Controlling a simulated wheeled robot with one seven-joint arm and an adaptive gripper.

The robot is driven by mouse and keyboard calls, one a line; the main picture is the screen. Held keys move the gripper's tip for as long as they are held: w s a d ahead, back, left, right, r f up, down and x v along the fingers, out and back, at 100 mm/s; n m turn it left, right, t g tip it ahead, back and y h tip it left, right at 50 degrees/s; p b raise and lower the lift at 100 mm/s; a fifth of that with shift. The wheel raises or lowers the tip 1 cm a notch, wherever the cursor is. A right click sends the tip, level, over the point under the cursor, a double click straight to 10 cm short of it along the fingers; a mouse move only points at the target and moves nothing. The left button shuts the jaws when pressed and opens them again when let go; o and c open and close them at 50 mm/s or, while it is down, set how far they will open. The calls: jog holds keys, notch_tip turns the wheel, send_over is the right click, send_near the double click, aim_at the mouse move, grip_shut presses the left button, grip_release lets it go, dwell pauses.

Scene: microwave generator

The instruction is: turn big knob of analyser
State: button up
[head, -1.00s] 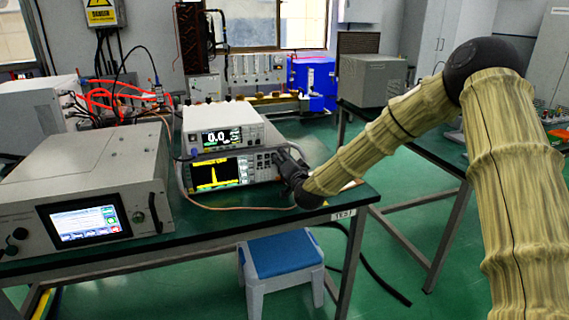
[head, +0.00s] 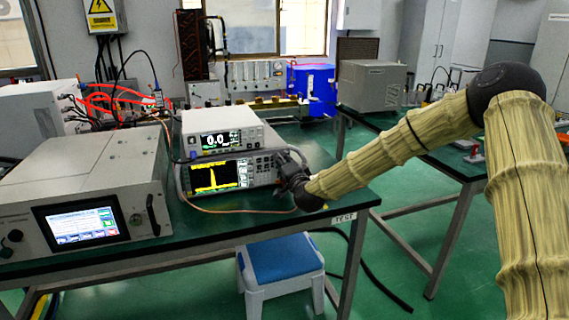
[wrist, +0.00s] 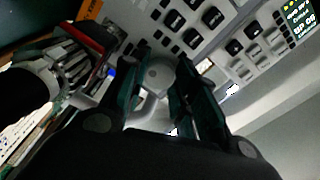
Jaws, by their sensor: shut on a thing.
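The analyser (head: 236,191) stands on the green bench under a white meter, its dark screen showing a yellow trace with a tall peak. My gripper (head: 283,158) is at the right end of its front panel and hides the knob in the head view. In the wrist view, the round, pale big knob (wrist: 158,76) sits between the two dark fingers of my gripper (wrist: 162,66), which is shut on it. Dark buttons (wrist: 182,22) line the panel beyond the fingertips.
The white meter (head: 228,136) reads 0.0 on top of the analyser. A large grey unit (head: 95,175) with a lit screen stands at left. A cable (head: 235,210) lies on the bench in front of the analyser. A blue-topped stool (head: 281,258) stands below.

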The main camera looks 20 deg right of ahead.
jog(key=shift+f, duration=0.15)
jog(key=o, duration=1)
jog(key=s, duration=1.2)
jog(key=shift+d, duration=0.2)
